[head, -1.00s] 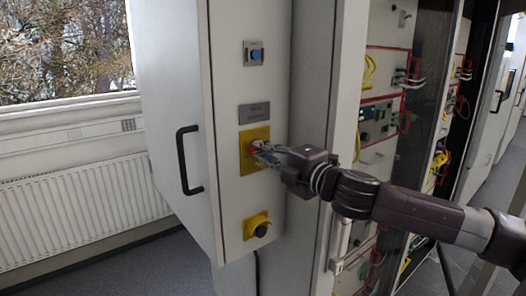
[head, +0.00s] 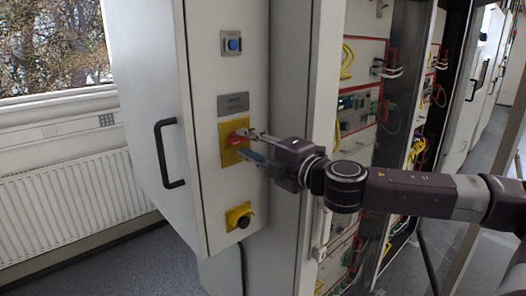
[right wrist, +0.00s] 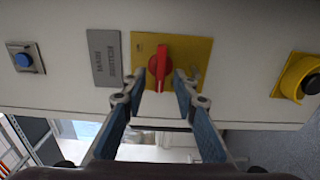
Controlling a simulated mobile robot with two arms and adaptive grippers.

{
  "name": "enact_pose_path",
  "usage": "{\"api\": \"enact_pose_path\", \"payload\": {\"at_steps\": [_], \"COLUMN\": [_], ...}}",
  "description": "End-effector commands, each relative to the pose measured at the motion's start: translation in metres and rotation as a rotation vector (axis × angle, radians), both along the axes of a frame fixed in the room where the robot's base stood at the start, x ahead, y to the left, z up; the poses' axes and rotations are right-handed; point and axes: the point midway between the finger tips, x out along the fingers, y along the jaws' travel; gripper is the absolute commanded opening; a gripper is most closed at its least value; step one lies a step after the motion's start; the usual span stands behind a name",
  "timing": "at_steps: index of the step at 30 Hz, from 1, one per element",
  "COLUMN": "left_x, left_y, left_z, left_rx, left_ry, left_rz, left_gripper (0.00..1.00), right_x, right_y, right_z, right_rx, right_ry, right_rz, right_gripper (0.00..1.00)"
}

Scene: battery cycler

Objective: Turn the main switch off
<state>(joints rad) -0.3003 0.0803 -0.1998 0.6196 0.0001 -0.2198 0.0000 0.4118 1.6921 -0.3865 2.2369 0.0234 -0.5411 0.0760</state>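The main switch is a red knob (head: 235,139) on a yellow plate (head: 226,158) on the side of the tall pale cabinet. In the right wrist view the red knob (right wrist: 160,63) sits on its yellow plate (right wrist: 206,49), with the handle pointing toward my gripper's side of the picture. My right gripper (head: 243,144) is at the switch, fingers spread. In the right wrist view the gripper (right wrist: 159,80) has one fingertip on each side of the handle, with a gap on both sides. My left gripper is in neither view.
A grey label plate (head: 233,104) and a blue button (head: 233,44) are above the switch. A black knob on a yellow mount (head: 240,217) is below. A black door handle (head: 170,153) sticks out at left. Open racks with cables (head: 362,105) stand at right.

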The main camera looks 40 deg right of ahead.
Motion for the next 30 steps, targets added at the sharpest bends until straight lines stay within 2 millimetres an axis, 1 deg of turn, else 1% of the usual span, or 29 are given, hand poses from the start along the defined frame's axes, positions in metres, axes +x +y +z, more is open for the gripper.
{"api": "enact_pose_path", "payload": {"at_steps": [12, 18, 23, 30], "left_x": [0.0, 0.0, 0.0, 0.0], "left_y": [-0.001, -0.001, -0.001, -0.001], "left_z": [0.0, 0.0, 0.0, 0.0], "left_rx": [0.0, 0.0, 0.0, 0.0], "left_ry": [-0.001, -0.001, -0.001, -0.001], "left_rz": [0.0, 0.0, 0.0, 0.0], "left_gripper": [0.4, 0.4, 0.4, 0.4], "right_x": [-0.037, -0.05, -0.054, -0.055], "right_y": [-0.003, -0.004, -0.004, -0.005], "right_z": [0.0, -0.001, -0.002, -0.001], "right_rx": [-0.002, -0.001, 0.003, 0.003], "right_ry": [0.001, 0.002, 0.004, 0.003], "right_rz": [0.002, 0.002, 0.002, 0.002], "right_gripper": [0.27, 0.27, 0.27, 0.27]}}
